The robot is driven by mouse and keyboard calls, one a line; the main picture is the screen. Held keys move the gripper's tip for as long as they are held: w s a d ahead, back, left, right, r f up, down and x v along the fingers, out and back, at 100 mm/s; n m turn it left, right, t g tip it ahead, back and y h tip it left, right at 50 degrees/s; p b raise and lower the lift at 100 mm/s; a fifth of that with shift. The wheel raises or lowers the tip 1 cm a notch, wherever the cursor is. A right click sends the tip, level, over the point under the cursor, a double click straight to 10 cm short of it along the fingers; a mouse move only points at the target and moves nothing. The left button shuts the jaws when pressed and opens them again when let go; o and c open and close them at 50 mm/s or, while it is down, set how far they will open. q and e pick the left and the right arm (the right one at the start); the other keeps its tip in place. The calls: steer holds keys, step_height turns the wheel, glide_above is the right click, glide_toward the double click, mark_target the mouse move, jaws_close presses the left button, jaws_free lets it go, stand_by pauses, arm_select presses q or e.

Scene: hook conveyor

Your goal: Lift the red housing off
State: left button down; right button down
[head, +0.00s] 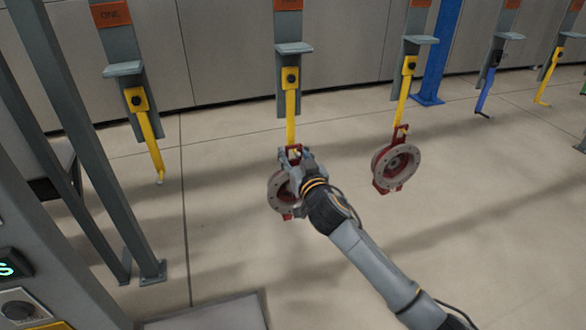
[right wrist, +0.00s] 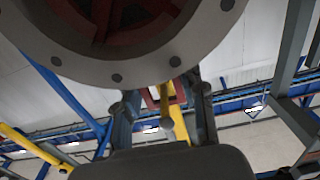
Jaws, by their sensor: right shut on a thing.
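A red housing (head: 278,190) with a grey round flange is at the middle yellow hook (head: 291,115). My right gripper (head: 295,159) is shut on this housing near its top and hides part of it. In the right wrist view the grey flange (right wrist: 120,72) fills the top, and the red loop (right wrist: 152,98) lies between the fingers (right wrist: 165,108). The yellow hook (right wrist: 181,132) shows right behind the loop. I cannot tell whether the hook still bears the housing. A second red housing (head: 383,183) hangs from the hook to the right. My left gripper is out of view.
An empty yellow hook (head: 146,125) hangs at the left. A blue hook (head: 487,88) and another yellow hook (head: 548,75) hang at the far right. Grey posts (head: 90,150) stand at the left, and a blue post (head: 437,50) stands behind. The floor below is clear.

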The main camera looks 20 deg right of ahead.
mark_target(291, 137)
steer(key=shift+r+b, duration=0.45)
steer(key=shift+r, duration=1.7)
steer(key=shift+s+f, duration=0.1)
steer(key=shift+s, duration=0.4)
steer(key=s+f+b, duration=0.1)
steer(key=s+b, duration=0.3)
steer(key=s, duration=1.3)
steer(key=shift+d+f+b, duration=0.25)
steer(key=shift+f+b, duration=0.05)
steer(key=shift+b, duration=0.1)
steer(key=shift+s, duration=0.15)
steer(key=s+p, duration=0.5)
steer(key=s, duration=0.1)
steer(key=shift+s, duration=0.2)
